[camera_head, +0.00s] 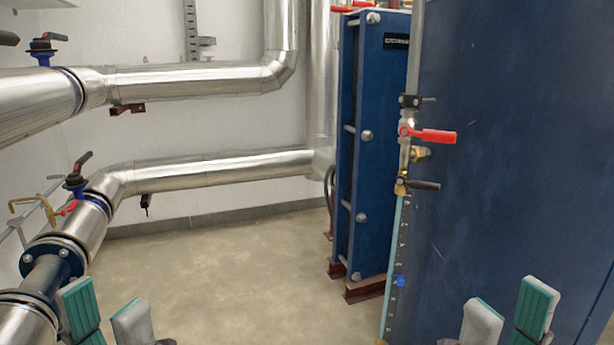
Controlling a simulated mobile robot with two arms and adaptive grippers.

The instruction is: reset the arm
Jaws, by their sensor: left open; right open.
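My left gripper (106,318) shows at the bottom left, with its two teal and grey fingers apart and nothing between them. It appears in front of the lower end of the silver pipe. My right gripper (506,318) shows at the bottom right, its fingers also apart and empty. It appears in front of the large blue panel (520,130). Only the finger ends of both grippers are in view; the rest of both arms is below the frame edge.
The blue plate exchanger (383,150) stands at the back right on dark red feet. A red-handled valve (428,136) sticks out by the blue panel. Insulated pipes (190,82) run along the left and back wall. The floor (225,270) in the middle is clear.

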